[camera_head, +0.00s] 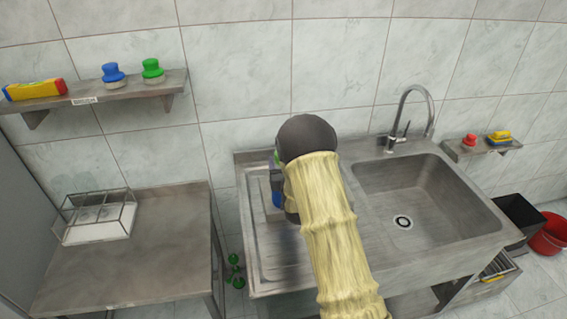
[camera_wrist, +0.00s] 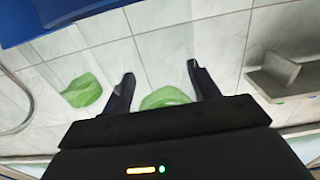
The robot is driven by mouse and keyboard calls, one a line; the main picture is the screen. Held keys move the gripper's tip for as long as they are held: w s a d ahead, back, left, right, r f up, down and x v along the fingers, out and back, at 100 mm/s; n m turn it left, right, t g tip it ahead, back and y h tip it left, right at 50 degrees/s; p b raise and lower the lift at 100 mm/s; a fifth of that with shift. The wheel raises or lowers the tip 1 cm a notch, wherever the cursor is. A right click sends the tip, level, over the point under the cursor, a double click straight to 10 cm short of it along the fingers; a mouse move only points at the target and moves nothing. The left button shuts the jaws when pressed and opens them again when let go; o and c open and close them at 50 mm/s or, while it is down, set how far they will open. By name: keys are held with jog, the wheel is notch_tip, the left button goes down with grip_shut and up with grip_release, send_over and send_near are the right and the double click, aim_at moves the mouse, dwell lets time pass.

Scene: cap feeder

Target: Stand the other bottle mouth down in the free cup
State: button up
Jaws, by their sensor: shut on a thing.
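My gripper (camera_wrist: 163,78) is in front of the wall above the drainer side of the sink unit. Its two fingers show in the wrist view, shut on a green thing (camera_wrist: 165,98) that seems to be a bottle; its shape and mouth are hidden. A second green thing (camera_wrist: 82,90), likely the other bottle, is apart to the left. A large blue thing (camera_wrist: 70,10) fills the top left of the wrist view. In the head view, my arm covers most of this; only slivers of green (camera_head: 277,158) and blue (camera_head: 276,196) show. No cup can be made out.
The steel sink (camera_head: 415,195) with its tap (camera_head: 400,115) is to the right. A wire rack (camera_head: 97,215) stands on the left table (camera_head: 130,260). A wall shelf (camera_head: 100,101) holds blue and green stamp-like things. Green things (camera_head: 235,270) lie below, between table and sink unit.

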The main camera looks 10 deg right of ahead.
jog(key=shift+f+b, duration=0.3)
jog(key=o, duration=1)
jog(key=shift+o, duration=0.2)
jog(key=s+b, duration=0.2)
jog(key=s, duration=1.2)
jog(key=shift+s+r, duration=0.15)
jog(key=shift+s, duration=0.2)
jog(key=shift+s+p, duration=0.1)
jog(key=shift+p, duration=0.25)
